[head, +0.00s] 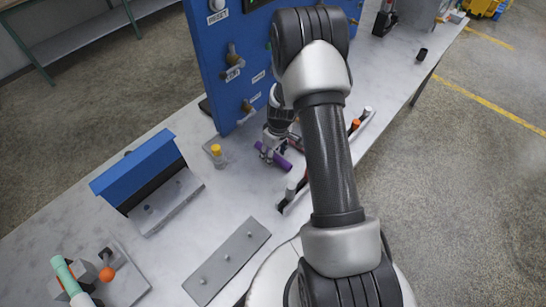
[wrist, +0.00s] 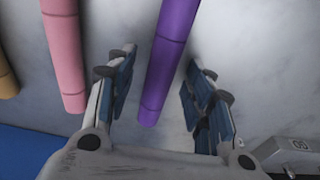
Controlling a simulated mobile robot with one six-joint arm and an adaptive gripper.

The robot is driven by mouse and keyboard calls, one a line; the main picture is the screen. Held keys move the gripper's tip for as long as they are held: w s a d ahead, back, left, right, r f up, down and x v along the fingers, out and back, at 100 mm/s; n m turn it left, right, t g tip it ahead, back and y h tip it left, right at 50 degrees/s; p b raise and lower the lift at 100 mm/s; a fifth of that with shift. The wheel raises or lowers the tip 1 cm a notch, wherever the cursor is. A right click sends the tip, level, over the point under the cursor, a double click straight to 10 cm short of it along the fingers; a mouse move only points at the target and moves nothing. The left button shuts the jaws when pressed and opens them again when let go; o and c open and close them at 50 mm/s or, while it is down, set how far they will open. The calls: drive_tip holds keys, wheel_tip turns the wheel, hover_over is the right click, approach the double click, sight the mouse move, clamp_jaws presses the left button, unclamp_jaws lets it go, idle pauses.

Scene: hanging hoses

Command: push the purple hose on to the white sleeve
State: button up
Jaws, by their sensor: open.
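The purple hose (head: 273,157) shows as a short tube at my gripper (head: 270,150), low in front of the blue panel. In the wrist view the purple hose (wrist: 170,55) runs down between the two fingers of my gripper (wrist: 160,62), its lower end free. The fingers stand apart on either side, with a visible gap to the hose. I cannot pick out the white sleeve with certainty. A white cylinder end (head: 83,300) shows under a green tube (head: 66,275) at the lower left. My arm hides part of the table and panel.
A pink hose (wrist: 65,55) and a tan hose (wrist: 6,80) hang left of the purple one. The blue panel (head: 228,95) stands behind. A yellow-capped post (head: 216,152), a blue-topped bracket (head: 135,168) and a grey plate (head: 228,260) are on the table.

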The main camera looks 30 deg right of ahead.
drive_tip(key=shift+f, duration=0.1)
drive_tip(key=shift+c, duration=0.6)
clamp_jaws()
